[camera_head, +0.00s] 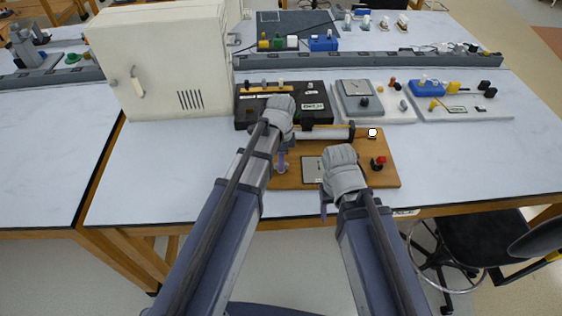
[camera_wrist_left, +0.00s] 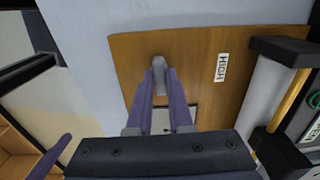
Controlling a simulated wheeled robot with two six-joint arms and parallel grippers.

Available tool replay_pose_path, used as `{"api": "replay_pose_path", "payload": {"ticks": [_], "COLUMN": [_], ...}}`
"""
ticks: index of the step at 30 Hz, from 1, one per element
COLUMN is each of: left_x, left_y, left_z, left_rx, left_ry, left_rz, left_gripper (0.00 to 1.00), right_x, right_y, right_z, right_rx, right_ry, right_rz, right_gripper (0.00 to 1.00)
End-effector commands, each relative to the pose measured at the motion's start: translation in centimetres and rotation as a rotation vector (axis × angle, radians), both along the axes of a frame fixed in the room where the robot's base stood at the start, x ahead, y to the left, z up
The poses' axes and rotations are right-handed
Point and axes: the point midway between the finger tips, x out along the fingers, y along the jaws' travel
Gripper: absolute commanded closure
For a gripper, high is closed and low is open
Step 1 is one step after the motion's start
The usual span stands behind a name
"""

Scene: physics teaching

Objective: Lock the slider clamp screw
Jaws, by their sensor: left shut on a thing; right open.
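The wooden board (camera_head: 388,176) lies near the front edge of the table. A pale tube (camera_head: 328,133) with black end blocks runs along its back side. In the left wrist view, the board (camera_wrist_left: 195,45) carries a "HIGH" label (camera_wrist_left: 221,67). My left gripper (camera_wrist_left: 160,82) is shut on a small grey knob-like piece (camera_wrist_left: 158,62), apparently the clamp screw, above the board. In the head view, the left gripper (camera_head: 282,163) is at the board's left end; its grip is too small to read there. My right gripper (camera_head: 325,206) is open, low by the board's front edge, its fingers partly hidden.
A red and black terminal pair (camera_head: 378,163) is on the board's right part. A black box (camera_head: 315,112), a grey meter board (camera_head: 385,115) and a white board (camera_head: 460,108) stand behind. A cream cabinet (camera_head: 165,60) stands back left. The table right of the board is clear.

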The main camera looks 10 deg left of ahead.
Motion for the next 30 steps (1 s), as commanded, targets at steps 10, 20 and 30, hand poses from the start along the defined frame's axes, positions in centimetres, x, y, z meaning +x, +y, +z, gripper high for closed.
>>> {"api": "replay_pose_path", "payload": {"ticks": [10,20,30], "left_x": [-0.01,-0.02,-0.01], "left_y": [0.00,-0.01,0.00], "left_z": [0.00,0.00,0.00], "left_rx": [0.000,0.000,0.000], "left_ry": [0.000,0.000,0.000], "left_rz": [-0.037,-0.037,-0.035], "left_gripper": [1.00,0.76,0.51], "right_x": [0.00,0.00,0.00], "right_y": [0.00,0.00,0.00], "right_z": [0.00,0.00,0.00], "right_rx": [0.000,0.000,0.000], "right_ry": [0.000,0.000,0.000], "right_rz": [0.000,0.000,0.000], "right_gripper": [0.39,0.39,0.39]}}
